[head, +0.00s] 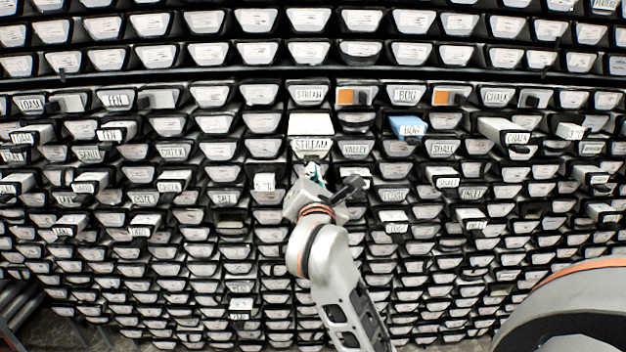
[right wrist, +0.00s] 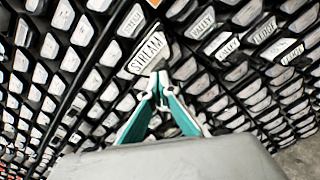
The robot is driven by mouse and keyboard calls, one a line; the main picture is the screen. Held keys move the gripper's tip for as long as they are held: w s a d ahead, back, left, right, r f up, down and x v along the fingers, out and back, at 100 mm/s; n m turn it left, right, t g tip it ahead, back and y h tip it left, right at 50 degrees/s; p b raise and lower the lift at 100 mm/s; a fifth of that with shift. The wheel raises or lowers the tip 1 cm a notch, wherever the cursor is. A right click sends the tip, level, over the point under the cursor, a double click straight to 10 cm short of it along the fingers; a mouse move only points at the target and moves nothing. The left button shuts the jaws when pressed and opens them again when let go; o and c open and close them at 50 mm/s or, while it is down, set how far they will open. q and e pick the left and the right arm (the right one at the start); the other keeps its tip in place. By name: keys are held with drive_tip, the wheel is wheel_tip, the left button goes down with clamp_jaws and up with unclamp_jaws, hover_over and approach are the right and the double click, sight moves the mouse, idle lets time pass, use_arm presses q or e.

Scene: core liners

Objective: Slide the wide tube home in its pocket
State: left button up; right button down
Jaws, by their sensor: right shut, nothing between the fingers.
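A wide white tube (head: 311,124) labelled STREAM juts out of the rack near the middle of the head view, its pale top showing. Its labelled end also shows in the right wrist view (right wrist: 146,52). My right gripper (head: 315,166) is just below the STREAM end in the head view. In the right wrist view its teal fingers (right wrist: 159,86) are together and empty, close to the STREAM end. Whether the tips touch it I cannot tell. The pocket behind the tube is hidden. My left gripper is not in view.
The rack is filled with rows of labelled ends. Several others stick out, including a blue-topped BOG tube (head: 407,124), a CHALK tube (head: 509,131) to the right and a white tube (head: 265,182) left of my gripper. Orange blocks (head: 345,97) show above.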

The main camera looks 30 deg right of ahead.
sight(312, 159)
drive_tip(key=shift+w+d, duration=0.25)
drive_tip(key=shift+w, duration=0.15)
drive_tip(key=shift+b+x, duration=0.35)
drive_tip(key=shift+x, duration=0.9)
idle(0.4)
drive_tip(key=shift+b+x, duration=0.7)
drive_tip(key=shift+x, duration=1.7)
drive_tip(key=shift+b+x, duration=0.75)
drive_tip(key=shift+x, duration=1.5)
idle(0.5)
drive_tip(key=shift+s+a, duration=0.1)
drive_tip(key=shift+a, duration=0.05)
